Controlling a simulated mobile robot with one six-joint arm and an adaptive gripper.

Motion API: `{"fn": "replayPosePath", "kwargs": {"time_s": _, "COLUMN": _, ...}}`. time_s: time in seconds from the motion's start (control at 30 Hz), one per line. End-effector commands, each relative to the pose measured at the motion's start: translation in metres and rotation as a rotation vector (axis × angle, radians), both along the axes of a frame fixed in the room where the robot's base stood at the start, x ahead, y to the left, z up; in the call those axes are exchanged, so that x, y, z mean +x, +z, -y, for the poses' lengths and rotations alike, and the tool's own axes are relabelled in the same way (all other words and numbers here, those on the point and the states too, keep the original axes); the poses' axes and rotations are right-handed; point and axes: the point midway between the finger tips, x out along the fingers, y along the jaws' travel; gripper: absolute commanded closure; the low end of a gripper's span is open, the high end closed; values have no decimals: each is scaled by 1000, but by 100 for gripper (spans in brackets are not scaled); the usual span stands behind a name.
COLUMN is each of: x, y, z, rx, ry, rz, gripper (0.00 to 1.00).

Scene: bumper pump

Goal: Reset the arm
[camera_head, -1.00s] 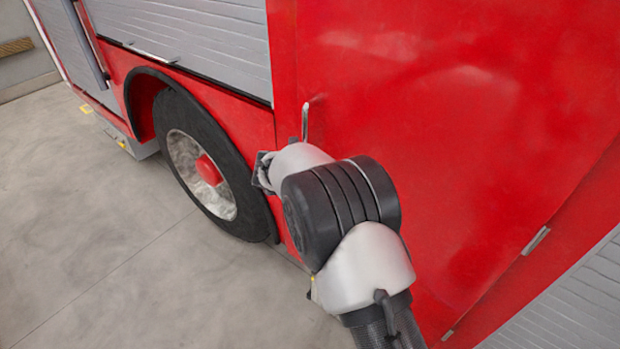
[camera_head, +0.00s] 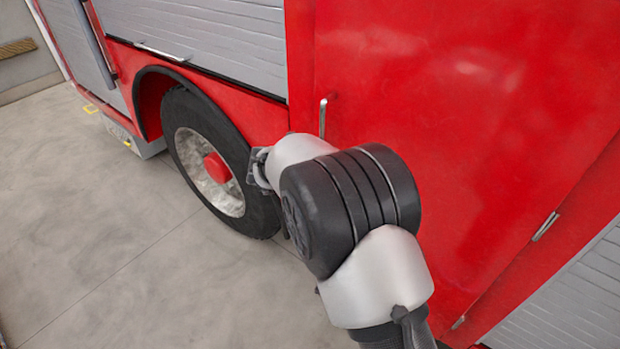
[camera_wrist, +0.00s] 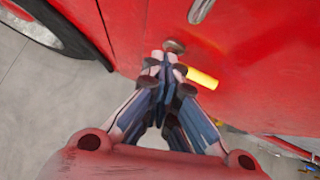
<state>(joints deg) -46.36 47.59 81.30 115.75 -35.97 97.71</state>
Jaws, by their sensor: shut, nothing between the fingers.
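My gripper (camera_wrist: 172,60) shows in the wrist view with its fingers together and nothing between them. In the head view my gripper (camera_head: 258,172) is mostly hidden behind my own grey and black arm joint. It is in front of the red truck panel (camera_head: 480,130), near the truck's rear wheel. A small upright metal handle (camera_head: 323,117) is on the panel, above my wrist. In the wrist view the handle (camera_wrist: 201,10) lies beyond the fingertips at the top. I cannot tell the gap between fingertips and panel.
A black tyre with a red hub (camera_head: 217,167) is left of my gripper. Grey roller shutters (camera_head: 220,45) are above it. A yellow bar-like patch (camera_wrist: 202,78) lies right of the fingers in the wrist view. Open concrete floor (camera_head: 90,240) is at the left.

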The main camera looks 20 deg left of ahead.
Motion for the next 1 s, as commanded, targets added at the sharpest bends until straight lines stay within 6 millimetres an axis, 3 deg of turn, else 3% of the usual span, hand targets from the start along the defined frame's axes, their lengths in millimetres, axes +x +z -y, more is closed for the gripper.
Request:
{"fn": "replayPosePath", "kwargs": {"time_s": 0.23, "x": -29, "y": 29, "z": -9, "rx": -1, "ry": 2, "rz": -1, "gripper": 100}}
{"fn": "replayPosePath", "kwargs": {"time_s": 0.57, "x": -31, "y": 42, "z": -7, "rx": -7, "ry": 23, "rz": 11, "gripper": 100}}
{"fn": "replayPosePath", "kwargs": {"time_s": 0.67, "x": -16, "y": 69, "z": 3, "rx": -40, "ry": 124, "rz": 65, "gripper": 100}}
{"fn": "replayPosePath", "kwargs": {"time_s": 0.8, "x": 7, "y": 136, "z": 31, "rx": -172, "ry": 395, "rz": 204, "gripper": 100}}
{"fn": "replayPosePath", "kwargs": {"time_s": 0.9, "x": 7, "y": 180, "z": 56, "rx": -320, "ry": 617, "rz": 310, "gripper": 100}}
{"fn": "replayPosePath", "kwargs": {"time_s": 1.0, "x": -9, "y": 215, "z": 87, "rx": -513, "ry": 849, "rz": 409, "gripper": 100}}
